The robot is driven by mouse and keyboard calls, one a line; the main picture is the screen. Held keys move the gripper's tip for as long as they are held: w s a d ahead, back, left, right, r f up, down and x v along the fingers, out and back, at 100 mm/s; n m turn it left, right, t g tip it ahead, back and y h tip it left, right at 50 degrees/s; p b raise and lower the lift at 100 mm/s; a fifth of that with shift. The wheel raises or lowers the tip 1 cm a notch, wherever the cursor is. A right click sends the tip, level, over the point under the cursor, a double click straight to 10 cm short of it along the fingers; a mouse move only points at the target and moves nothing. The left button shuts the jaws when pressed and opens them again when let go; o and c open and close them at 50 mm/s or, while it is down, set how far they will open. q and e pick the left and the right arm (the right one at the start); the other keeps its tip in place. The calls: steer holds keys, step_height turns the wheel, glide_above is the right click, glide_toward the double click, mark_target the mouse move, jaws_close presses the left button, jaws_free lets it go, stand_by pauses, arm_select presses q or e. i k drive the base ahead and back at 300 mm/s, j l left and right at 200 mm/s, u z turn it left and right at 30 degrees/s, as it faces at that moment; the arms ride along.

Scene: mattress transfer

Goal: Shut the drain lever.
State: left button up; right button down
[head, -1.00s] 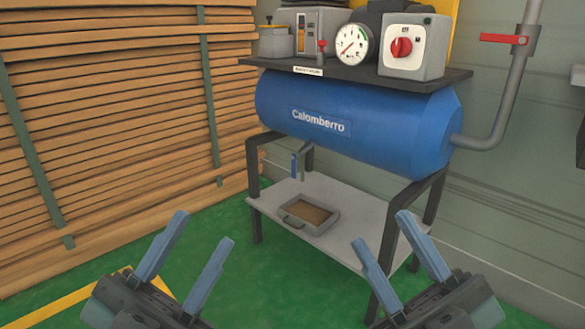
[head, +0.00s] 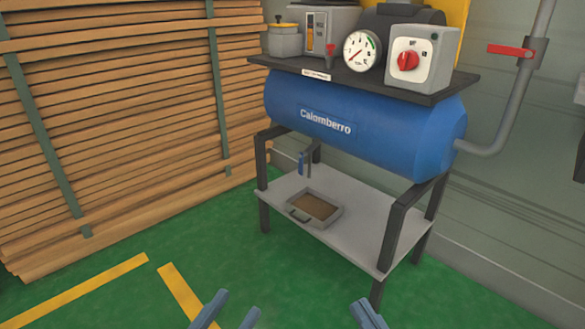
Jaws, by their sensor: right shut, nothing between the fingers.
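The drain lever (head: 301,163) is a small blue handle hanging down beside a short grey drain pipe under the blue Calomberro tank (head: 360,130). My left gripper (head: 238,303) shows at the bottom edge with a gap between its two blue-grey fingers. My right gripper (head: 368,309) is at the bottom edge right of it, its fingers close together and empty. Both are well short of the lever and touch nothing. The rest of both grippers is cut off by the frame.
A shallow tray (head: 330,216) sits on the lower shelf (head: 366,232) below the lever. The black stand legs (head: 399,222) flank that space. Stacked planks (head: 120,120) stand at left. A red-handled valve (head: 510,50) is on the pipe at right. Green floor in front is clear.

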mark_target(301, 155)
steer(key=i+j+z, duration=0.25)
steer(key=j, duration=0.6)
steer(key=i+j+z, duration=0.25)
steer(key=j, duration=0.65)
steer(key=i+j+z, duration=0.1)
steer(key=j+z, duration=0.15)
steer(key=j, duration=0.65)
steer(key=j+z, duration=0.25)
steer(key=j, duration=0.7)
